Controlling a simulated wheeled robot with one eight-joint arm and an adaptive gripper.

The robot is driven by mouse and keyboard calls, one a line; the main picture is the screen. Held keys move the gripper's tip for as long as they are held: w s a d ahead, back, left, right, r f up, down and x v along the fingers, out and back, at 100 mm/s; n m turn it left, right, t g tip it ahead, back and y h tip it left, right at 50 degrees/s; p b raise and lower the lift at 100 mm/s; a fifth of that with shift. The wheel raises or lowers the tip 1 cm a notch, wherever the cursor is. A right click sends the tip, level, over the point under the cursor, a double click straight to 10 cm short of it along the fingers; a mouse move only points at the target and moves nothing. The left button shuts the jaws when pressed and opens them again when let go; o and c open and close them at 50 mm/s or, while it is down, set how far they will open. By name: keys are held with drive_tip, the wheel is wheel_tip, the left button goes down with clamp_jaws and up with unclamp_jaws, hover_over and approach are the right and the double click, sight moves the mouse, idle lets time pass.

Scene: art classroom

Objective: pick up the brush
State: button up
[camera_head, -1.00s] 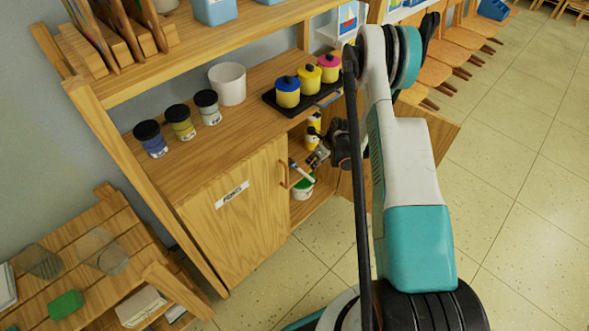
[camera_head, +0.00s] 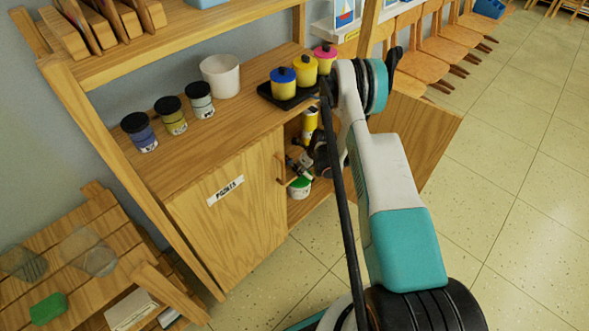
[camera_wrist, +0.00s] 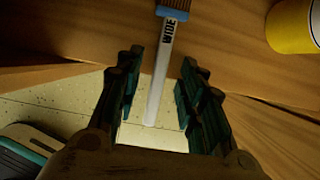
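The brush (camera_wrist: 161,70) has a pale handle marked WIDE, with a blue band and brown bristles at the top of the wrist view. My gripper (camera_wrist: 160,78) is open, with one dark finger on each side of the handle and a gap on both sides. In the head view my gripper (camera_head: 302,160) is in the open part of the wooden cabinet (camera_head: 234,225), and it largely hides the brush there.
A yellow container (camera_head: 310,120) stands behind my gripper, and a white pot with green (camera_head: 299,188) is just below. The open cabinet door (camera_head: 428,135) is to the right. Lidded pots on a black tray (camera_head: 282,101) stand on the shelf above.

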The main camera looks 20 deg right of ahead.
clamp_jaws()
drive_tip(key=shift+r, duration=0.1)
